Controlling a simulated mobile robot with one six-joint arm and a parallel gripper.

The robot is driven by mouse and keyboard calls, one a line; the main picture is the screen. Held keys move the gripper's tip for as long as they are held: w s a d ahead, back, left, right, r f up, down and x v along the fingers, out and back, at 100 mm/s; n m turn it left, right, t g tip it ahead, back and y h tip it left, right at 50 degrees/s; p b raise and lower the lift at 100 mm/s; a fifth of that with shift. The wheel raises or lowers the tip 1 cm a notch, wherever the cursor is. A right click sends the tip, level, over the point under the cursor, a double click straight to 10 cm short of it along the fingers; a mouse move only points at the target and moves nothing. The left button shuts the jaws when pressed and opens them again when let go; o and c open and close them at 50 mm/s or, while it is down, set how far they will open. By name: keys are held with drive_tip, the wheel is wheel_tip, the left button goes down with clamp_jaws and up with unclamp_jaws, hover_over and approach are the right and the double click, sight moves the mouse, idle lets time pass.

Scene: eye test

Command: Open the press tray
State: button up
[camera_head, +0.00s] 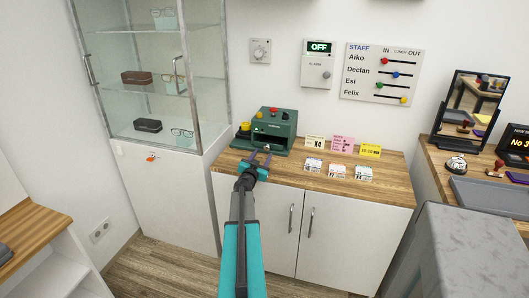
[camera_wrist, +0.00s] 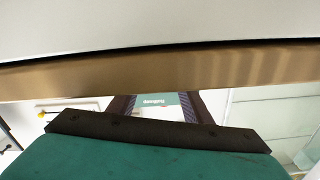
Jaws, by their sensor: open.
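The green press (camera_head: 283,127) stands at the left end of the wooden counter, with a red knob on top and a yellow part at its left side. A dark recess (camera_head: 268,138) shows low on its front; I cannot make out the tray's edge or whether it is open. My gripper (camera_head: 260,154) is just in front of the press, low over the counter, with its jaws open and nothing seen between them. In the wrist view my two dark fingers stand apart (camera_wrist: 160,104), with a green labelled surface (camera_wrist: 157,99) showing between them.
Several small cards (camera_head: 342,144) stand to the right of the press on the counter (camera_head: 385,187). A glass display case (camera_head: 156,90) rises close on the left. A mirror (camera_head: 470,105) and grey tray (camera_head: 490,196) are on the right-hand counter.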

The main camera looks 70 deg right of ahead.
sight(266, 148)
drive_tip(key=shift+w+d, duration=0.15)
drive_tip(key=shift+d, duration=1.95)
clamp_jaws()
